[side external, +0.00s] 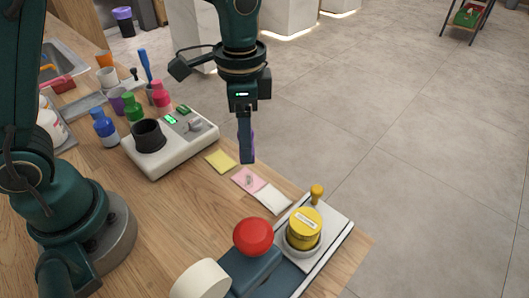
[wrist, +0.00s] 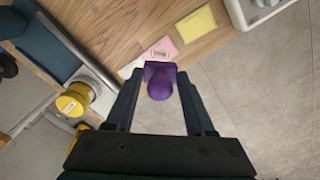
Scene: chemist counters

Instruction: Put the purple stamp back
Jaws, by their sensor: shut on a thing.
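The purple stamp (wrist: 160,84) is held between the fingertips of my gripper (wrist: 158,88) in the wrist view, its rounded handle towards the camera. In the side view, only a purple edge of it (side external: 252,145) shows beside the dark fingers of my gripper (side external: 246,155). My gripper is shut on the stamp, pointing down, and appears to be above the counter's edge by the paper notes. A pink note (side external: 241,176) with a dark printed mark lies near it, between a yellow note (side external: 221,161) and a white note (side external: 272,199). The stamp's underside is hidden.
A white device with a black cup (side external: 148,136) stands left of the notes. Colored bottles (side external: 105,128) stand further left.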

